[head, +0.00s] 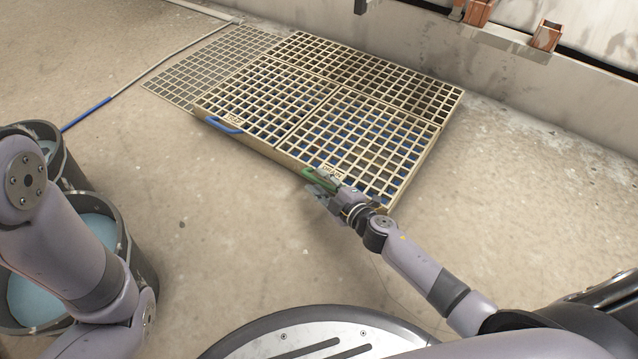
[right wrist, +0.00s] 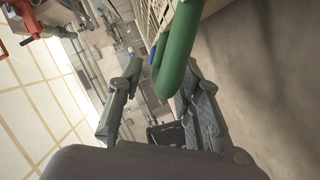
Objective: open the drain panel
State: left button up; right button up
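A low, pale slatted grate platform stands on the floor, with two front panels. The right front panel (head: 362,140) has a green handle (head: 308,174) and a small label on its front edge. The left front panel (head: 262,95) has a blue handle (head: 222,125) and a label too small to read surely. Both panels lie flat. My right gripper (head: 320,190) is at the green handle. In the right wrist view its fingers (right wrist: 158,90) are apart, and the green handle (right wrist: 178,55) reaches down between their tips, close to the right finger. My left gripper is out of view.
A grey flat grid (head: 190,85) lies left of the platform, with a blue-tipped hose (head: 88,113) beyond it. Dark buckets of blue liquid (head: 100,232) stand at left. A wall (head: 540,95) runs behind. The floor in front is clear.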

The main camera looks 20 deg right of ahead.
jog(key=shift+w+a, duration=0.15)
jog(key=shift+w, duration=0.3)
grip_shut()
dwell(0.7)
